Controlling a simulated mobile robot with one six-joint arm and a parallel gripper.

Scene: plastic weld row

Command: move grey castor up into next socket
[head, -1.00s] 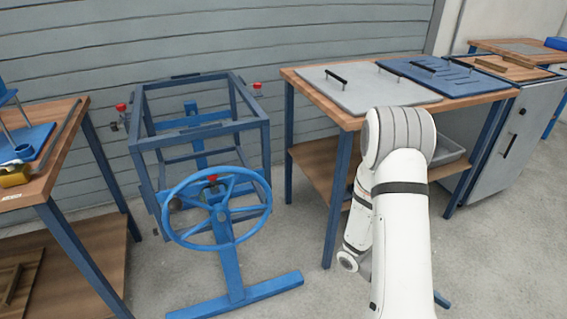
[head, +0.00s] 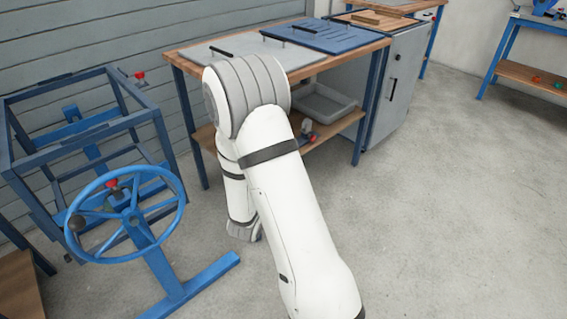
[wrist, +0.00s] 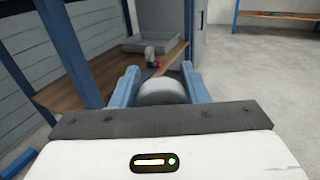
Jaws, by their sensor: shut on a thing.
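My gripper (wrist: 160,88) is shut on a grey rounded thing, the grey castor (wrist: 161,92), held between its two blue fingers in the wrist view. The castor's lower part is hidden by the gripper body. In the head view my white arm hides the gripper and castor. A blue open frame (head: 100,125) stands at the left of the head view with a blue handwheel (head: 125,215) in front of it. I cannot make out a socket on the frame clearly.
A workbench (head: 180,62) with grey and blue panels stands behind my arm. Its lower shelf holds a grey tray (head: 325,105) and a small red-and-grey item (head: 309,131). A grey cabinet (head: 398,85) adjoins it. Floor at the right is open.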

